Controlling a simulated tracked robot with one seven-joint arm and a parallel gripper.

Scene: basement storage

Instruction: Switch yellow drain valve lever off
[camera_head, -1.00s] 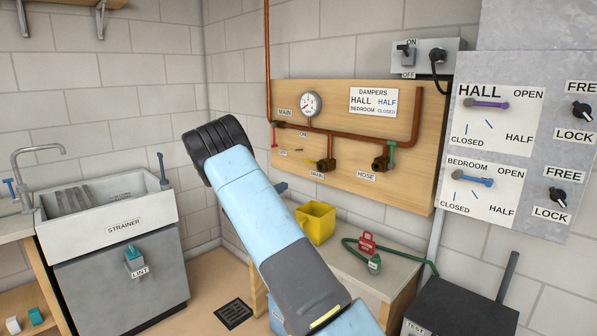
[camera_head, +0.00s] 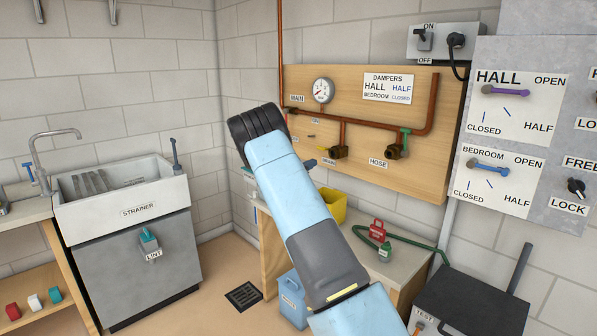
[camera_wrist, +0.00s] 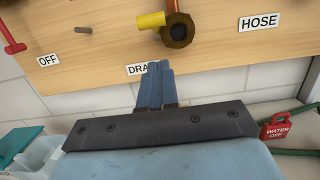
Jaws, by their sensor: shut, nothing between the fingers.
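The yellow drain valve lever (camera_wrist: 150,20) points left from its dark brass valve body (camera_wrist: 178,31) in the wrist view. In the head view the drain valve (camera_head: 339,152) sits low on the wooden pipe board, with the small yellow lever at its left. My gripper (camera_wrist: 155,66) is shut and empty. Its blue fingertips are below the lever, apart from it in the picture, and partly cover the DRAIN label (camera_wrist: 138,70). In the head view only the gripper's tip (camera_head: 309,164) shows past my arm, left of the DRAIN label.
A red lever (camera_wrist: 13,46) is left of the drain valve, near an OFF label (camera_wrist: 48,60). The green-handled hose valve (camera_head: 399,148) is to the right. Below are a yellow bin (camera_head: 333,205), a red WATER OFF tag (camera_wrist: 278,126) and a green hose (camera_head: 414,245).

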